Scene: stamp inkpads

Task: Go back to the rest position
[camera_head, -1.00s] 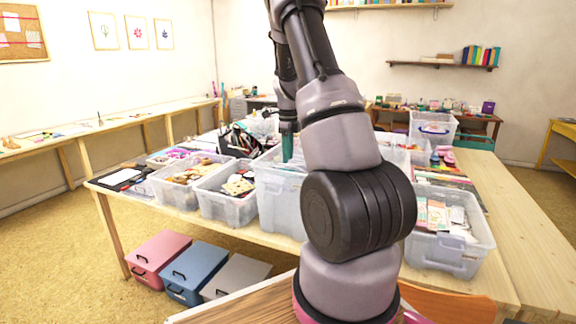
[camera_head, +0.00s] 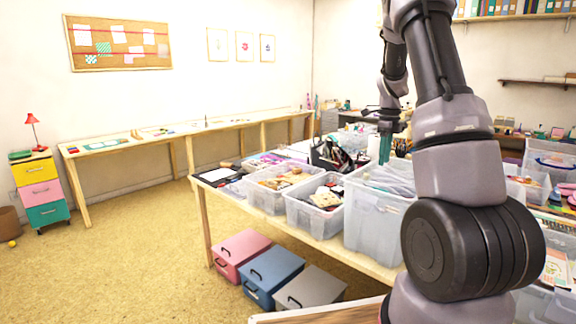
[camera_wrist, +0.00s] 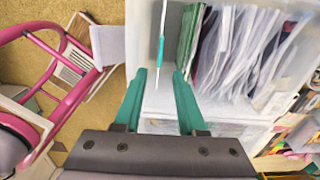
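My gripper (camera_head: 385,155) has green fingers and hangs over the clear bins on the table in the head view. In the wrist view its two fingers (camera_wrist: 160,73) stand apart, with nothing clearly gripped between them. A thin white and teal stick (camera_wrist: 162,40) shows beyond the gap, in or over a clear bin; I cannot tell its depth. A bin of papers (camera_wrist: 240,50) lies just beyond the right finger. In the head view my arm hides part of the table and bins on the right.
Several clear bins (camera_head: 315,216) full of supplies stand on the wooden table. Pink (camera_head: 240,250), blue (camera_head: 272,273) and grey (camera_head: 311,288) boxes stand on the floor under its edge. A long wall bench (camera_head: 200,130) and a coloured drawer unit (camera_head: 40,190) are at left. The floor between is open.

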